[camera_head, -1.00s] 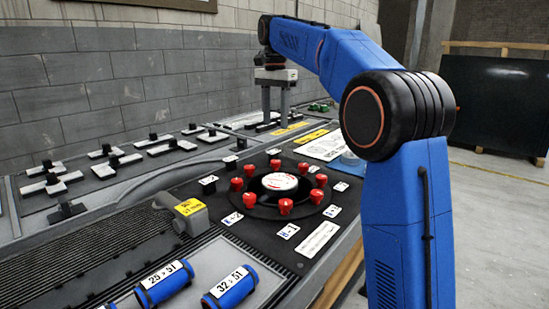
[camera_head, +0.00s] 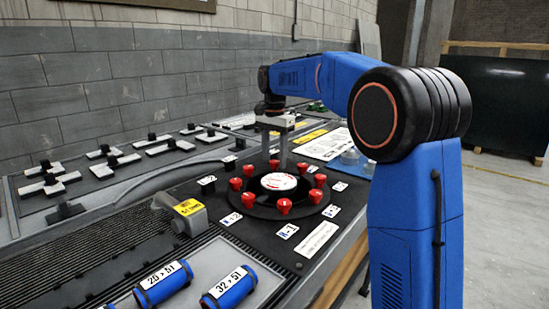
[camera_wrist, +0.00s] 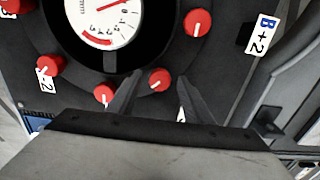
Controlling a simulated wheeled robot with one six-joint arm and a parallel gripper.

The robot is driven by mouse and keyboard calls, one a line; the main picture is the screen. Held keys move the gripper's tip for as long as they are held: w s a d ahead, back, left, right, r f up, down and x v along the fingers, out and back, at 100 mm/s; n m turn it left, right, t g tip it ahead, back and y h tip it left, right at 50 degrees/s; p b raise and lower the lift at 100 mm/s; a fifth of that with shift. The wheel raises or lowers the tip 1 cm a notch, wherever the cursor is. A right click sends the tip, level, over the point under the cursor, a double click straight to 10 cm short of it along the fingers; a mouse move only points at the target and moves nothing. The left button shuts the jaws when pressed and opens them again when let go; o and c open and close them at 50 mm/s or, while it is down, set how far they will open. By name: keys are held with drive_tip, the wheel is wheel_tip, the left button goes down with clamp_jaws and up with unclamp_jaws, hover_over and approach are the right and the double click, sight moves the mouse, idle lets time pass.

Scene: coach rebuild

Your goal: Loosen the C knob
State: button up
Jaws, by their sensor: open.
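Red knobs ring a round white gauge (camera_head: 279,182) on a black panel. My gripper (camera_head: 274,163) points down over the far side of the ring, its two fingers apart. In the wrist view one red knob (camera_wrist: 159,80) lies between the fingertips, with its white mark visible. I cannot tell whether the fingers touch it or are still above it. Its letter tag (camera_wrist: 181,115) is mostly hidden by a finger, so I cannot read a C. The neighbouring knob (camera_wrist: 197,22) is beside the B+2 tag (camera_wrist: 264,34).
Other red knobs (camera_wrist: 104,94) stand close on either side of the fingers. A grey block with a yellow label (camera_head: 186,210) is left of the ring. Blue cylinders (camera_head: 230,288) lie in front. A brick wall (camera_head: 90,90) stands behind the bench.

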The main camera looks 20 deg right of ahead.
drive_tip(key=c, duration=1.1)
drive_tip(key=shift+o, duration=0.2)
drive_tip(key=shift+n, duration=0.4)
drive_tip(key=n, duration=1.3)
drive_tip(key=shift+n, duration=2)
